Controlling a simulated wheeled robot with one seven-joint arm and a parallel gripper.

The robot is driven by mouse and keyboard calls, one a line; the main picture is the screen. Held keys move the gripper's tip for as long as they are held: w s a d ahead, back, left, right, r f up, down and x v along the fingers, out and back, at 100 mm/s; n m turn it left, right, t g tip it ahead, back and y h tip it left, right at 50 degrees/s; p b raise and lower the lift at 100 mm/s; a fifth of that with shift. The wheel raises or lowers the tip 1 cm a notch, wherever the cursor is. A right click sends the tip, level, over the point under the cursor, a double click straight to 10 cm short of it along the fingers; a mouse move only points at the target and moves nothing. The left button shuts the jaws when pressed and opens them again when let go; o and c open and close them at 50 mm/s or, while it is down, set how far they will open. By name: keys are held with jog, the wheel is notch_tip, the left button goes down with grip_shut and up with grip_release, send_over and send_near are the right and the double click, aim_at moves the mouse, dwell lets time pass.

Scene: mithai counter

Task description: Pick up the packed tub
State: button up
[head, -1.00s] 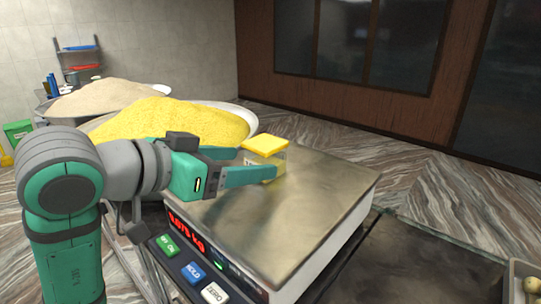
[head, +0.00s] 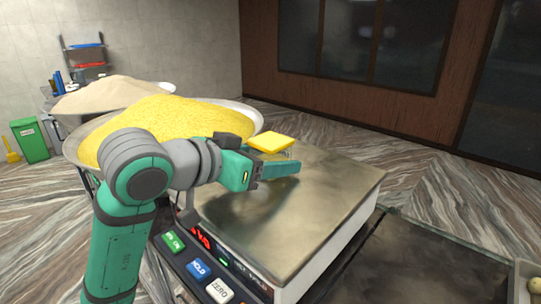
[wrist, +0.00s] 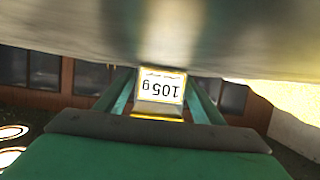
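The packed tub is small, with a flat yellow lid (head: 271,142); it stands upright on the metal plate of the scale (head: 330,190), near its far left side. In the wrist view the tub's white label (wrist: 160,86) reads "105 g" upside down. My gripper (head: 285,164) is level and low over the plate, with its fingers on either side of the tub. In the wrist view the fingers look open, with narrow gaps beside the label. The near finger hides most of the tub's body in the head view.
A big pan of yellow grains (head: 165,122) stands behind my arm, with a pan of beige powder (head: 112,92) beyond it. The scale's buttons (head: 198,268) and red display face the front. The right part of the plate is clear. A pale tray (head: 522,285) sits at the lower right.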

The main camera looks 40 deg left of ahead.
jog(key=c, duration=0.9)
jog(key=shift+r, duration=0.15)
